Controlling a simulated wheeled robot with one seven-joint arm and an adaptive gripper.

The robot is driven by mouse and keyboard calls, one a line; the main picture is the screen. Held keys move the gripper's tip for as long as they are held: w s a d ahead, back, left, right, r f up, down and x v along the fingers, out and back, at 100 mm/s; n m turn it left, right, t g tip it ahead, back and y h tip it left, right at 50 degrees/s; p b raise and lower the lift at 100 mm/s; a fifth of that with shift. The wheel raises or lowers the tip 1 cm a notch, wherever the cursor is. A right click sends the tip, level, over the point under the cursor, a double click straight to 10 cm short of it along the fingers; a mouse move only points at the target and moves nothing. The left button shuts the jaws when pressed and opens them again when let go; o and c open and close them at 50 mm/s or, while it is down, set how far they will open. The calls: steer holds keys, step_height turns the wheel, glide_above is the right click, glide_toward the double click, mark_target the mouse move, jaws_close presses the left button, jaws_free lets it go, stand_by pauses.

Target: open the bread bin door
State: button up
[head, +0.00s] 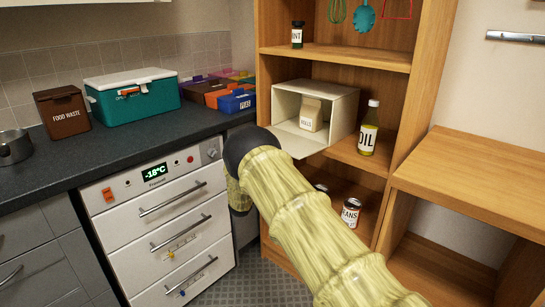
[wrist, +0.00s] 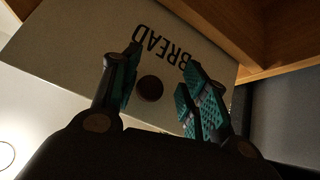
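The cream bread bin (head: 345,112) stands on the middle shelf of the wooden unit. Its door (head: 300,142) is folded down at the front, so the inside shows with a small carton (head: 311,114) in it. In the wrist view the door's outer face (wrist: 200,45) fills the middle, with the word BREAD upside down and a dark round knob (wrist: 150,89). My gripper (wrist: 163,65) is open, its teal-padded fingers spread on either side of the knob in that view. I cannot tell whether they touch the door. In the head view my arm hides the gripper.
An oil bottle (head: 369,128) stands right of the bin on the same shelf. A jar (head: 350,212) and a can (head: 321,188) sit below. The counter (head: 60,158) and white drawer unit (head: 170,225) are at left. The wooden side panel (head: 418,85) bounds the right.

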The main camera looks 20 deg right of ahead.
steer(key=shift+s, duration=0.15)
steer(key=v, duration=1.2)
steer(key=shift+a, duration=0.1)
